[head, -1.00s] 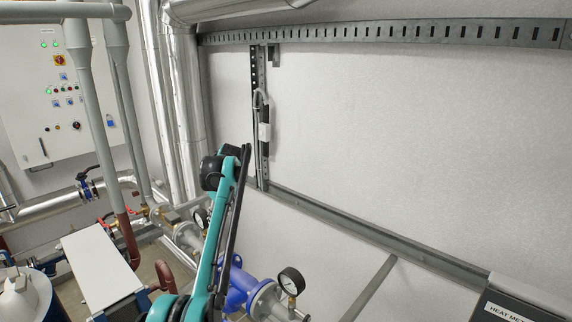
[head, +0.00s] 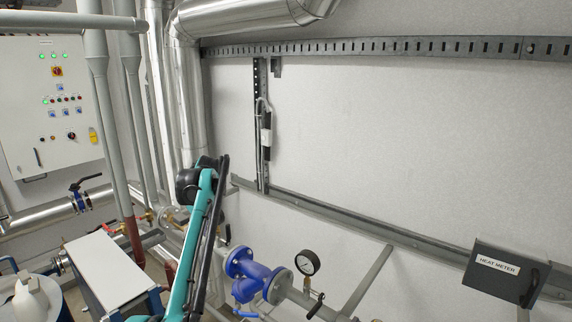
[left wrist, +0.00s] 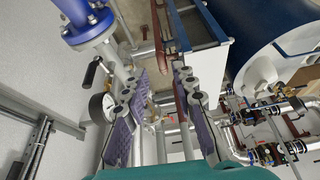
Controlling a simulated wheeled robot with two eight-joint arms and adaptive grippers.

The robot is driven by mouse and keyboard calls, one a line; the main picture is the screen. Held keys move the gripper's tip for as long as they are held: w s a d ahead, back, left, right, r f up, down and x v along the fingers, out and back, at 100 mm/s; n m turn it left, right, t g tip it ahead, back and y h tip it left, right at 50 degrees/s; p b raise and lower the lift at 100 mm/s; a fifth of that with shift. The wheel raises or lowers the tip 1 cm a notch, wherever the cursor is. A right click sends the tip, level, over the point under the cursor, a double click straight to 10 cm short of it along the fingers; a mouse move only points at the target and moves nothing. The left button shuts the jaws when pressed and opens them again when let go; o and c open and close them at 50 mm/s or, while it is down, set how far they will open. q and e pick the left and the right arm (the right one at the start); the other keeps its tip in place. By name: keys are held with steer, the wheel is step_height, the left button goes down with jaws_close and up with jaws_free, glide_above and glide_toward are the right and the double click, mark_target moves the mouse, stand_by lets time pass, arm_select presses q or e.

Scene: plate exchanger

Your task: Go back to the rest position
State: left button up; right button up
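My left gripper (left wrist: 160,85) shows in the left wrist view, its two padded fingers apart with nothing between them. Behind the gap are grey pipes and floor, out of reach as far as I can tell. In the head view a teal arm link of mine (head: 196,245) rises from the bottom edge, with a black joint at its top, in front of the pipework; no gripper fingers show there. My right gripper is in neither view.
A blue valve (head: 252,272) and a pressure gauge (head: 307,262) stand right of my arm. A heat meter box (head: 505,272) is low at right. A white-topped unit (head: 105,270) stands at left, below a control cabinet (head: 48,105). The upper middle wall (head: 390,140) is bare.

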arm_select(q)
steer(key=s+d+f+m+t+h+b, duration=0.1)
steer(key=s+d+f+m+b, duration=0.2)
steer(key=s+f+b, duration=0.8)
steer(key=s+d+f+m+t+h+b, duration=0.1)
steer(key=s+d+f+m+t+b, duration=0.1)
steer(key=s+f+b, duration=1)
steer(key=s+d+f+m+t+h+b, duration=0.1)
steer(key=s+d+f+m+b, duration=0.3)
steer(key=s+f+b, duration=0.8)
steer(key=s+f, duration=0.3)
steer(key=f, duration=0.4)
steer(key=s+f, duration=0.3)
steer(key=f, duration=0.5)
steer(key=shift+d+m, duration=0.3)
steer(key=shift+m, duration=0.1)
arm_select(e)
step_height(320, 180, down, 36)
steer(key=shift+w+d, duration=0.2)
arm_select(q)
steer(key=shift+f, duration=0.1)
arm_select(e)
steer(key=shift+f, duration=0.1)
